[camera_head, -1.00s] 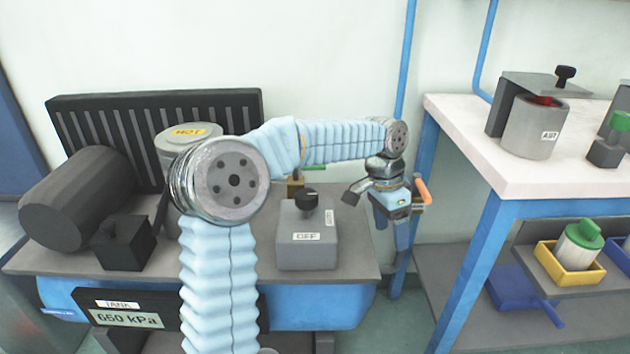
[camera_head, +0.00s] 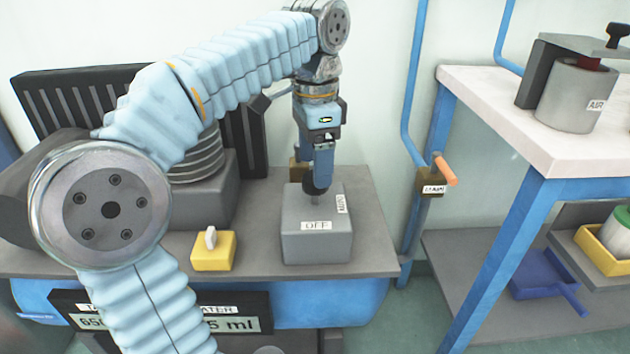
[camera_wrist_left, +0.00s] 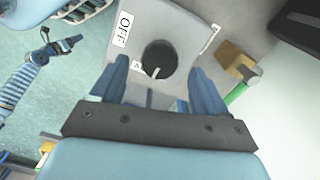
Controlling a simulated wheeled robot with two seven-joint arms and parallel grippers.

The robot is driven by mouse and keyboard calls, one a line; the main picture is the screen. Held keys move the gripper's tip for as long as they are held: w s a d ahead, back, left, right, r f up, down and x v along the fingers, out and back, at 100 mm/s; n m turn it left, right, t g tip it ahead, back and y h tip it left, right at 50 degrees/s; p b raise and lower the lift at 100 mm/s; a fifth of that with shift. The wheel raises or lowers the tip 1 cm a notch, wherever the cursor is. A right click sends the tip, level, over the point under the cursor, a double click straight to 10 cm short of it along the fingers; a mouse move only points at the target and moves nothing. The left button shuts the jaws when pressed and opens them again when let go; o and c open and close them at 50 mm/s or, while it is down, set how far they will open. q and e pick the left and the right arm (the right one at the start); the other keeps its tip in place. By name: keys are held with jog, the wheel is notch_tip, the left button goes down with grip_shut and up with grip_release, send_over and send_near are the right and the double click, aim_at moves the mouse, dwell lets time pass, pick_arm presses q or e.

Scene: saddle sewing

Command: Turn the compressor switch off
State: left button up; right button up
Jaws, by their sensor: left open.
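Contact cannot be told.
A yellow box with a pale lever (camera_head: 213,250) stands left of the switch. A small brass part with a green handle (camera_wrist_left: 238,68) is close beside the box. An orange-handled valve (camera_head: 434,180) is on the blue pipe. A white-topped bench (camera_head: 500,110) stands at right.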

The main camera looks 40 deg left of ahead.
pick_arm(q)
jog(key=shift+f, duration=1.3)
jog(key=c, duration=1)
jog(key=shift+c, duration=0.2)
